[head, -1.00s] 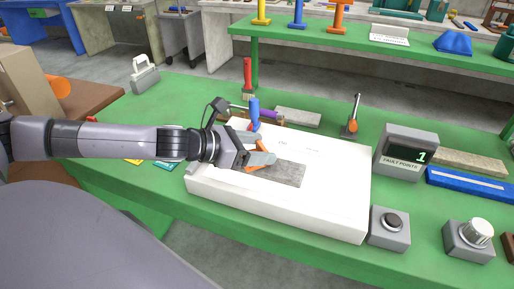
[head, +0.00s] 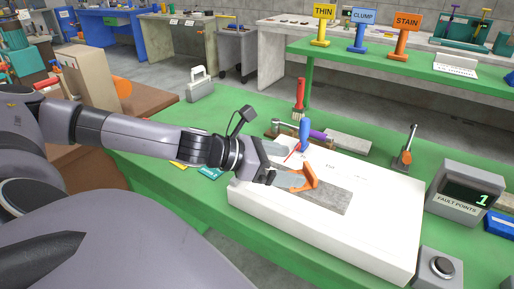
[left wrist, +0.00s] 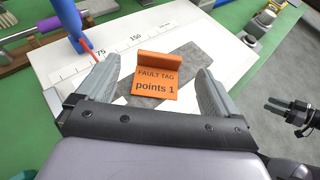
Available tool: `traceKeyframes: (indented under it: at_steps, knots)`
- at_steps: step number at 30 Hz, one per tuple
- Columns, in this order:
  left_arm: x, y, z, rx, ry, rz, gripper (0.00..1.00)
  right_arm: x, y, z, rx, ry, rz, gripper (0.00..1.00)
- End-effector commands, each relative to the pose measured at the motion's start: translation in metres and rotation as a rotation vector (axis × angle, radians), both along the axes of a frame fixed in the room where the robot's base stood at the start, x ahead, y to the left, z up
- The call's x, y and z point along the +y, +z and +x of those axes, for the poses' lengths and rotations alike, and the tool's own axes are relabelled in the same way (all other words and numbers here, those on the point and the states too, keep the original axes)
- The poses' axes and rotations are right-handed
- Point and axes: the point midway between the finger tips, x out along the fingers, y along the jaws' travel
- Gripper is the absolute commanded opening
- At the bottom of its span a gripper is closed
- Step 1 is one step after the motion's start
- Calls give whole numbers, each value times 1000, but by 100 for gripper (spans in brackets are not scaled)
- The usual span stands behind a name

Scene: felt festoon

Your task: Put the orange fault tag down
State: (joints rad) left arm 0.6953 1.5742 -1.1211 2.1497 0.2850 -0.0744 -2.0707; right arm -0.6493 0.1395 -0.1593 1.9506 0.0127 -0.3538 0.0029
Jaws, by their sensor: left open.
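The orange fault tag (head: 309,177) stands on a grey felt strip (head: 335,197) that lies on the white slab (head: 385,235). In the left wrist view the tag (left wrist: 157,82) reads "FAULT TAG points 1" and has a raised upright back. My left gripper (head: 296,179) is open, its fingers on either side of the tag. In the left wrist view there is a gap between the tag and each finger (left wrist: 157,88). A dark pronged shape at the right of that view looks like my right gripper (left wrist: 274,105); its jaw state is unclear.
A blue-handled tool (head: 305,133) stands at the slab's back edge. A FAULT POINTS display (head: 466,190) showing 1 and a grey button box (head: 440,268) stand to the right. Signs THIN (head: 323,14), CLUMP (head: 363,18) and STAIN (head: 406,22) stand on the rear shelf.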

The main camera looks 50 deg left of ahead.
Motion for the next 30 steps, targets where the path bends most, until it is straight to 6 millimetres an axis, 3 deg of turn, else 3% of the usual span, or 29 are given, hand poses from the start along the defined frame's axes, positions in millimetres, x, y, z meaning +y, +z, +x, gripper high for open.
traceKeyframes:
  at_steps: [9, 18, 30]
  knots:
    - [18, 10, -28, 0, 0, 5, 94, 0, -25, 0, 1, 0, 0, 43]
    - [30, 23, -48, -1, -1, 3, 94, 0, -36, 0, 2, 0, 0, 43]
    - [32, 26, -54, 2, -2, 0, 94, 0, -38, 0, 2, 0, 0, 43]
